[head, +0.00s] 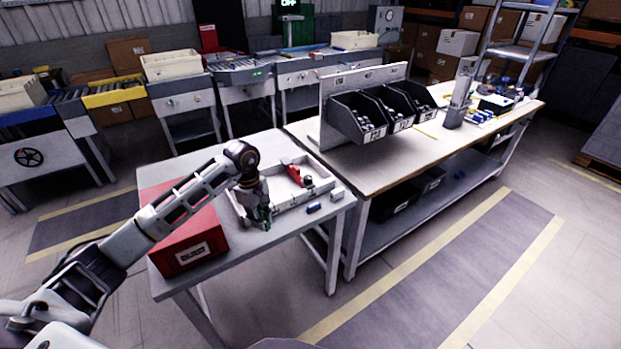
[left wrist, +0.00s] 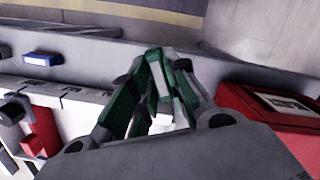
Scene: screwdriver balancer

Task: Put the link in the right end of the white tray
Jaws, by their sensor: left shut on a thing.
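The white tray (head: 298,199) is on the small grey table; its near wall also shows in the left wrist view (left wrist: 75,97). My left gripper (head: 262,218) points down at the tray's left end, by the near left corner. In the left wrist view its green-padded fingers (left wrist: 152,100) are closed on a small pale piece (left wrist: 161,80), apparently the link, mostly hidden between them. I cannot tell whether it touches the tray or the table. My right gripper is not in view.
A red bin (head: 188,245) stands left of the tray, close to my left gripper. A blue block (head: 314,208) and a grey block (head: 337,195) lie on the table in front of the tray. A workbench (head: 385,170) with black bins (head: 358,118) adjoins at right.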

